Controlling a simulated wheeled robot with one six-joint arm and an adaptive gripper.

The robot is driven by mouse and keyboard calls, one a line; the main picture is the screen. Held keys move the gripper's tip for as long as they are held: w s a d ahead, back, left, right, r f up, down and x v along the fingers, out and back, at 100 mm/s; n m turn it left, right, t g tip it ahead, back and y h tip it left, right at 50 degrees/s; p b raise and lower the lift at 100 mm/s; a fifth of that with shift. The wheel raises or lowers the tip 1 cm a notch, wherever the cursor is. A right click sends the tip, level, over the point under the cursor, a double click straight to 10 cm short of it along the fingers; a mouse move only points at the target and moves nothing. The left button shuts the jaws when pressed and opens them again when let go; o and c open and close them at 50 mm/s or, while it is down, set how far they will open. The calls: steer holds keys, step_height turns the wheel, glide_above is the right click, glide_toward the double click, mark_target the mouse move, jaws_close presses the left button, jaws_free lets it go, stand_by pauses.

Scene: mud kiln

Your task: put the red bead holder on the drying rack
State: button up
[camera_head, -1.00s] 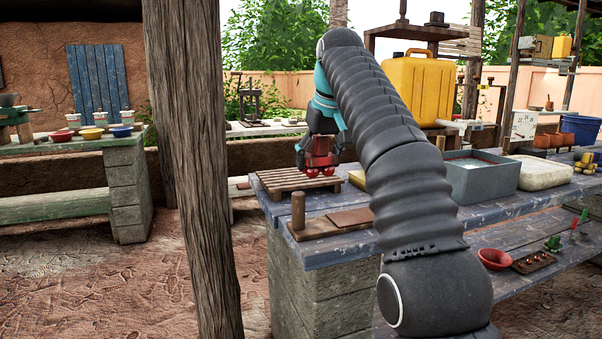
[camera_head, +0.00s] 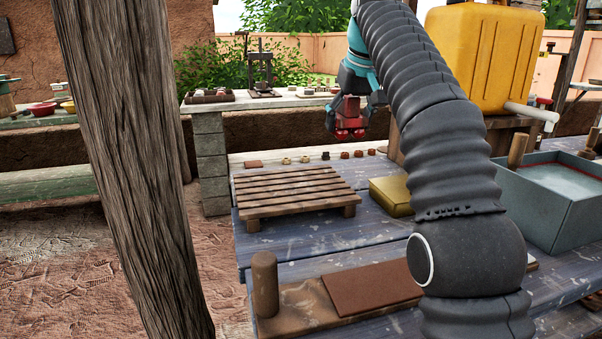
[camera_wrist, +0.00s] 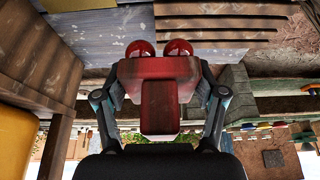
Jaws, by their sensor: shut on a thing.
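The red bead holder (camera_head: 347,122) is a red block with two shiny round beads on its underside. It also shows large in the wrist view (camera_wrist: 160,95), held between the two fingers. My gripper (camera_head: 352,106) is shut on it and holds it in the air. The drying rack (camera_head: 290,194) is a low slatted wooden rack on the blue-painted table. In the head view the holder appears above and to the right of the rack. In the wrist view the rack's slats (camera_wrist: 220,24) show beyond the holder at the upper right.
A yellow-brown block (camera_head: 392,196) lies right of the rack. A row of small pieces (camera_head: 325,156) lies behind it. A brown board (camera_head: 372,288) lies in front. A grey basin (camera_head: 552,200) and yellow jerrycan (camera_head: 482,55) stand right. A wooden post (camera_head: 130,150) stands left.

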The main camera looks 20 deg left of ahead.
steer(key=shift+a+f, duration=0.1)
steer(key=shift+a, duration=0.15)
steer(key=s+a+f+b, duration=0.1)
steer(key=s+a+f, duration=0.1)
steer(key=a, duration=0.1)
steer(key=s+a+f+b, duration=0.1)
steer(key=s+a+f, duration=0.1)
steer(key=a, duration=0.1)
steer(key=s+a+f+b, duration=0.1)
steer(key=s+a+f, duration=0.1)
steer(key=a, duration=0.1)
steer(key=shift+s+f, duration=0.25)
steer(key=shift+f, duration=0.05)
steer(key=shift+f+b, duration=0.95)
steer(key=shift+f, duration=1.1)
steer(key=o, duration=1.4)
steer(key=shift+f, duration=0.15)
steer(key=shift+o, duration=0.2)
steer(key=p+v, duration=0.3)
steer(key=v, duration=0.9)
steer(key=shift+p, duration=0.3)
